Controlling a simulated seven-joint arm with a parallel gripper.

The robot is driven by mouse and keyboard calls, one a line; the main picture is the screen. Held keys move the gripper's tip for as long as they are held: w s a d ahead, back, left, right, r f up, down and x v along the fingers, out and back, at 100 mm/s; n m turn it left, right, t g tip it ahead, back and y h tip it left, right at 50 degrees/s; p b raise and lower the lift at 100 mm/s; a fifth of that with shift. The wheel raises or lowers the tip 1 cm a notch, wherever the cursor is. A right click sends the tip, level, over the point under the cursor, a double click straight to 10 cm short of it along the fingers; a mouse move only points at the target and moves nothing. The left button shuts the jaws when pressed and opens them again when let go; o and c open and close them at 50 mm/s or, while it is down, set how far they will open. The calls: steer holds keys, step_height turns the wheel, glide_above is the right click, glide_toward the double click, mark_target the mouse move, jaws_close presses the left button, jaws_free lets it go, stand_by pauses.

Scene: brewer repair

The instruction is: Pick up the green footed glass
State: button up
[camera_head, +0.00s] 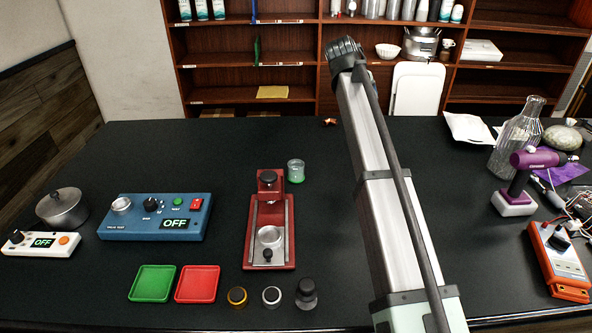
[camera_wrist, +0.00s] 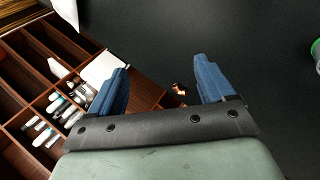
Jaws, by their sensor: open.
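The green footed glass (camera_head: 296,171) stands on the black table, just behind and right of the red press-like device (camera_head: 271,217). It looks clear with green low down. In the wrist view, part of a green and clear thing (camera_wrist: 317,52), which looks like this glass, is cut off at the right edge. My gripper (camera_wrist: 162,66) is open, its two blue fingers apart with nothing held between them. The glass is off to the right of the fingers, not between them.
A blue device (camera_head: 155,217), a white device (camera_head: 41,242) and a pot (camera_head: 62,208) stand at left. Green (camera_head: 152,284) and red (camera_head: 198,284) trays lie in front. A carafe (camera_head: 516,140) and purple tool (camera_head: 535,165) are at right. Table left of the glass is clear.

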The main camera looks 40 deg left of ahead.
mark_target(298, 171)
steer(key=s+a+f+n+g, duration=0.25)
steer(key=s+a, duration=0.25)
steer(key=s, duration=0.4)
steer(key=s+a+f+n+g, duration=0.2)
steer(key=s+a+f+g, duration=0.15)
steer(key=s, duration=0.55)
steer(key=shift+g, duration=0.4)
steer(key=f, duration=0.7)
steer(key=shift+a+f, duration=0.25)
steer(key=shift+f, duration=0.05)
steer(key=shift+w+d+f, duration=0.1)
steer(key=shift+w+f, duration=0.15)
steer(key=shift+f, duration=1.1)
steer(key=shift+w+d+f, duration=0.1)
steer(key=shift+w+f, duration=0.1)
steer(key=shift+f, duration=1.15)
steer(key=shift+a, duration=0.1)
steer(key=shift+c, duration=0.2)
steer(key=c, duration=1.1)
